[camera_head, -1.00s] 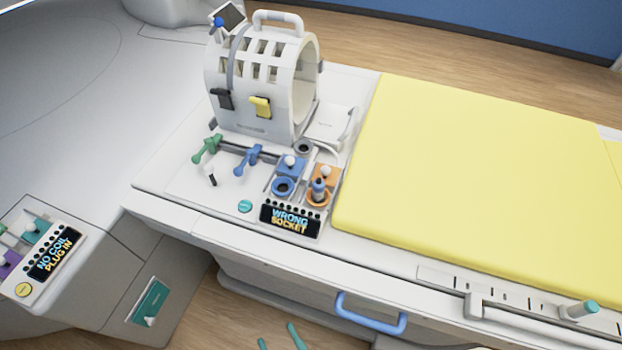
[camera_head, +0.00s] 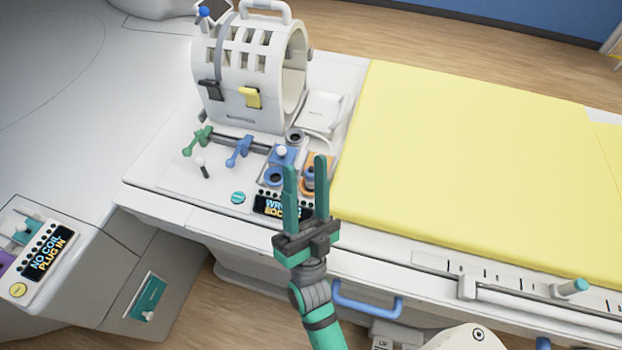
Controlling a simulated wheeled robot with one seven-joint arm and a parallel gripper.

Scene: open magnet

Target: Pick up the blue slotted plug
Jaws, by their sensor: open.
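A small blue-grey plug (camera_head: 309,178) stands upright in the orange-ringed socket (camera_head: 306,190) at the right of the socket panel. A slot on it is too small to make out. My gripper (camera_head: 305,164) reaches in from the front with two green fingers. It is open and empty. In the picture the plug shows between the fingers, close to the right one; I cannot tell how far above or in front of it they are. The fingers partly hide the orange socket and the display (camera_head: 270,206), which read "WRONG SOCKET" earlier.
A blue-ringed socket (camera_head: 274,176) lies left of the plug. Blue (camera_head: 239,150) and green (camera_head: 197,140) levers and a white coil housing (camera_head: 250,75) stand behind and left. A yellow mattress (camera_head: 480,170) lies right. A blue handle (camera_head: 367,302) is on the front side.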

